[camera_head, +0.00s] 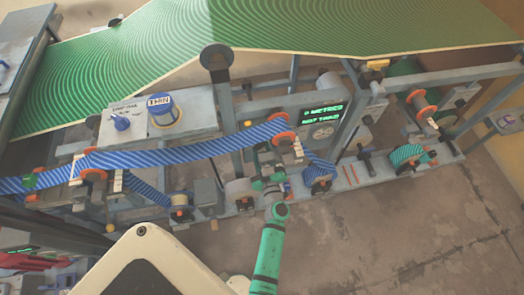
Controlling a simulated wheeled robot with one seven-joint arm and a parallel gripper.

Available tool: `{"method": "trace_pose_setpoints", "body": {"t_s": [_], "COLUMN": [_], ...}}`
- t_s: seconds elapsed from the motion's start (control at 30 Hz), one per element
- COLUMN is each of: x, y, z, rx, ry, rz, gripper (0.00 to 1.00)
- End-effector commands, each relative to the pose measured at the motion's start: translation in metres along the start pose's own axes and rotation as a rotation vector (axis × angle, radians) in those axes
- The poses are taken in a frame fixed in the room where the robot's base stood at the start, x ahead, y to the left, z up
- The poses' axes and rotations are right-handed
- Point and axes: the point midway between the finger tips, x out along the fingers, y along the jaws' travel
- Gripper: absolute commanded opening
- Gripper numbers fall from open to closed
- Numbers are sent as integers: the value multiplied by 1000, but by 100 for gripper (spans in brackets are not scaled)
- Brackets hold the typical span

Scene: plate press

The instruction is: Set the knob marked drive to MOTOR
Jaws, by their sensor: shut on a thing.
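My green arm reaches up from the bottom of the head view to the front rail of the machine. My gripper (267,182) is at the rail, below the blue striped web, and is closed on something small. The gripper hides what it holds, so I cannot tell whether it is the drive knob. No marking that reads drive or MOTOR is legible, and no pointer setting can be read. A small blue knob (122,123) stands apart on the grey shelf at the left, beside a label too small to read.
A blue striped web (200,150) runs over orange-flanged rollers just above my gripper. A dark display panel (322,113) with green text is behind it. A large green sheet (150,50) spans the back. Bare floor (400,220) lies free at the right front.

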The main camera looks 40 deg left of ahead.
Motion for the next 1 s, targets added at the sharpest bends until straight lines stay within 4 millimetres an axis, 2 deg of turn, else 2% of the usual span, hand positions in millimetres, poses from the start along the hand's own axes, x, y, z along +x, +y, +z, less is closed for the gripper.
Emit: {"method": "trace_pose_setpoints", "body": {"t_s": [0.17, 0.2, 0.27, 0.67, 0.77, 1.0], "x": [-1, -1, -1, -6, -19, -64], "y": [-1, -1, -1, -1, -1, -1], "z": [1, 1, 1, 1, 1, 1], "rx": [3, 3, 2, 0, 0, 2], "ry": [-2, -2, -2, -1, -2, -3], "rz": [-1, -1, -1, -1, -1, -1], "gripper": [13, 40, 54, 54, 54, 54]}}
